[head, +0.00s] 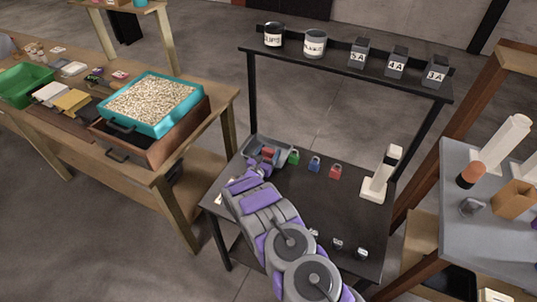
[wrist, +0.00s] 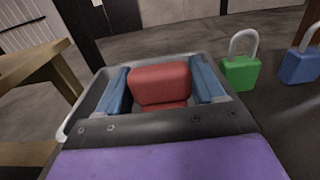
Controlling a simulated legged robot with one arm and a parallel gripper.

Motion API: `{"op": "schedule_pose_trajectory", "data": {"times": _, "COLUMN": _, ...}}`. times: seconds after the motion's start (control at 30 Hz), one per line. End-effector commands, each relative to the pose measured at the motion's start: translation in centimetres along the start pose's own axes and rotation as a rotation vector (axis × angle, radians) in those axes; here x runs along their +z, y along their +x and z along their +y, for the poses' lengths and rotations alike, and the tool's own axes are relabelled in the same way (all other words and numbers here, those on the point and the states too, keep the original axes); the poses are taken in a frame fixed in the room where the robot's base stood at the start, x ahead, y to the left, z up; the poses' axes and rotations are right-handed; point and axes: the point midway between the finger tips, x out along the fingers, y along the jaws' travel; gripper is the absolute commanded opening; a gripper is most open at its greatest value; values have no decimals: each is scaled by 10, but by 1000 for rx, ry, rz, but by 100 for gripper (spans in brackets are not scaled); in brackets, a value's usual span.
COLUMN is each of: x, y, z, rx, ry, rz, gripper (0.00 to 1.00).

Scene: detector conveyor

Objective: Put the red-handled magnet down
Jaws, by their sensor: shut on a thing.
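The red-handled magnet (wrist: 160,84) shows in the wrist view as a red block between two blue finger pads. My gripper (wrist: 163,86) is shut on it. A grey metal tray (wrist: 73,122) lies around and beneath the gripper; I cannot tell whether the magnet touches its floor. In the head view the tray (head: 285,143) is at the far left corner of the dark table, with my gripper (head: 264,156) over it and a bit of red showing. The lower part of the magnet is hidden.
Green (head: 293,158), blue (head: 314,164) and red (head: 335,172) padlocks stand right of the tray on the dark table (head: 300,200). A white stand (head: 380,180) is farther right. A shelf (head: 340,68) with cans and labelled weights rises behind. The table's middle is mostly clear.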

Motion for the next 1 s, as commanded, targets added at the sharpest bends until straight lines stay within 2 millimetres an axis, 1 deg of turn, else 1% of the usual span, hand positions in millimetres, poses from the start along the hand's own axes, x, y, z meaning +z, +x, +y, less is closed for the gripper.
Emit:
{"op": "schedule_pose_trajectory", "data": {"times": 0.03, "x": -2, "y": 1, "z": -3, "rx": -2, "ry": 0, "rz": 3, "gripper": 26}}
{"op": "schedule_pose_trajectory", "data": {"times": 0.1, "x": -1, "y": 2, "z": -4, "rx": -3, "ry": 3, "rz": 3, "gripper": 26}}
{"op": "schedule_pose_trajectory", "data": {"times": 0.3, "x": -2, "y": 2, "z": -3, "rx": -3, "ry": 2, "rz": 2, "gripper": 26}}
{"op": "schedule_pose_trajectory", "data": {"times": 0.33, "x": -2, "y": 1, "z": -3, "rx": -2, "ry": 1, "rz": 2, "gripper": 70}}
{"op": "schedule_pose_trajectory", "data": {"times": 0.57, "x": -3, "y": 0, "z": 1, "rx": -2, "ry": -2, "rz": 1, "gripper": 92}}
{"op": "schedule_pose_trajectory", "data": {"times": 0.6, "x": -3, "y": 0, "z": 1, "rx": -2, "ry": -2, "rz": 1, "gripper": 94}}
{"op": "schedule_pose_trajectory", "data": {"times": 1.0, "x": -1, "y": 1, "z": -3, "rx": -2, "ry": 3, "rz": 2, "gripper": 94}}
